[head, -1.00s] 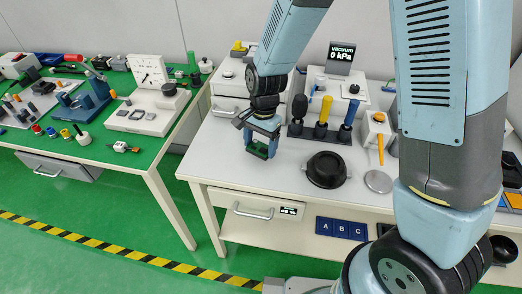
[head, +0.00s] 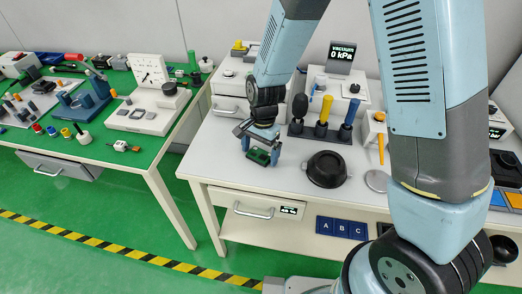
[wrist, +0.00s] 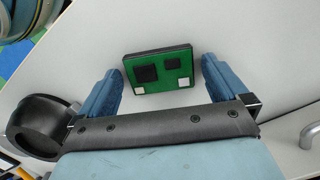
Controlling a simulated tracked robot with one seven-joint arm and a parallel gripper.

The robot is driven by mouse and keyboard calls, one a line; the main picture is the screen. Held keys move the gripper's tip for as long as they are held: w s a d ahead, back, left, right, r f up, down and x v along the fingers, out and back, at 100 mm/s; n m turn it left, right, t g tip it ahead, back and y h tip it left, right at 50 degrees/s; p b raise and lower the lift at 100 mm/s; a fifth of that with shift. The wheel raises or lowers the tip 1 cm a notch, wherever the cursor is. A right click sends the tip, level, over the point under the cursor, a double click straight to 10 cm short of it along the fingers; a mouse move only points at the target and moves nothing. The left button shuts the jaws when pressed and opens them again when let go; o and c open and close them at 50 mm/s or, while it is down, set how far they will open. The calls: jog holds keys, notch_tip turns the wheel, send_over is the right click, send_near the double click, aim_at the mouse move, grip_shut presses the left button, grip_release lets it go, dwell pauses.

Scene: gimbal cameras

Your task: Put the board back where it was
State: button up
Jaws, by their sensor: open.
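The board (head: 258,157) is a small green rectangle with two dark chips and two pale squares, seen clearly in the wrist view (wrist: 160,84). It is at the left part of the white table's top, near the front edge. My gripper (head: 261,151) is open over it. In the wrist view my blue fingers (wrist: 162,68) stand to the left and right of the board, with a gap on each side. I cannot tell whether the board lies fully flat on the table.
A black round dish (head: 326,169) and a rack with black, yellow and blue handles (head: 320,132) stand to the right. A white drawer unit (head: 228,104) is behind. The white tabletop (head: 225,160) is clear left of my gripper. A green bench (head: 97,150) stands further left.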

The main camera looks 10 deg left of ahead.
aim_at(263, 151)
jog(key=w+d+r+n+t, duration=0.1)
jog(key=d+r, duration=0.3)
jog(key=r, duration=0.6)
jog(key=w+d+r, duration=0.1)
jog(key=d+r, duration=0.2)
jog(key=r, duration=0.6)
jog(key=s+d+r+n+t, duration=0.1)
jog(key=s+d+r, duration=0.3)
jog(key=d, duration=0.4)
jog(key=s+d+r+n+t, duration=0.2)
jog(key=s+d+r+t, duration=0.1)
jog(key=d+r, duration=0.3)
jog(key=s+d+r+n+t, duration=0.1)
jog(key=s+d+r, duration=0.4)
jog(key=d, duration=0.4)
jog(key=shift+s+d+r+t+h, duration=0.15)
jog(key=shift+s+d+t+h, duration=0.2)
jog(key=shift+s, duration=0.2)
